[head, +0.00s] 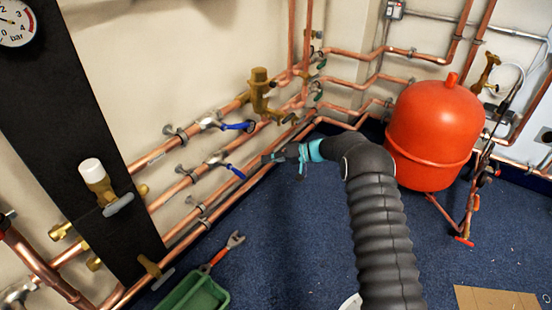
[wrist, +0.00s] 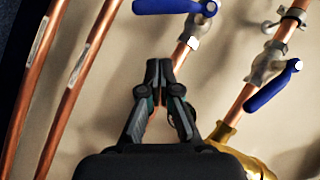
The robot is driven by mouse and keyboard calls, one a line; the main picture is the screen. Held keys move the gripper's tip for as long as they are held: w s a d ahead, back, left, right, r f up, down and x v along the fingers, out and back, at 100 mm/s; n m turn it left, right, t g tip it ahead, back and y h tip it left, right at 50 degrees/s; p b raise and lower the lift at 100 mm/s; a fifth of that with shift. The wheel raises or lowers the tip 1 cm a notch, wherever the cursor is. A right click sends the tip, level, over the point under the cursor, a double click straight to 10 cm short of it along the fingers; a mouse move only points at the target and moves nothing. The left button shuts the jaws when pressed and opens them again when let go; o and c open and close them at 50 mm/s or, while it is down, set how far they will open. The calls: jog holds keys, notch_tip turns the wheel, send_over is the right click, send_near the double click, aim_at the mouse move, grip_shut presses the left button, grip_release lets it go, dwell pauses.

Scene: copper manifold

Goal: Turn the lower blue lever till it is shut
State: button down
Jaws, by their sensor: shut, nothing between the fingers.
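The lower blue lever (head: 236,172) sits on a valve on the lower of the two valved copper pipes in the head view. It points down and right, at a clear angle across its pipe. In the wrist view the lower blue lever (wrist: 172,7) lies at the top edge, partly cut off. My gripper (head: 268,157) is to the right of the lever, close to the pipes. In the wrist view my gripper (wrist: 160,66) is shut and empty, its tips below the lever and apart from it in the picture.
The upper blue lever (head: 240,126) sits on the pipe above; it also shows in the wrist view (wrist: 272,88). A brass valve (head: 260,95) is nearby. A red tank (head: 432,135) stands at right. A green tray (head: 196,293) lies on the blue floor (head: 285,245).

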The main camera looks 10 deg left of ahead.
aim_at(238, 173)
jog(key=s+a+f, duration=0.3)
jog(key=a, duration=0.3)
jog(key=shift+s+f, duration=0.15)
jog(key=shift+f, duration=0.1)
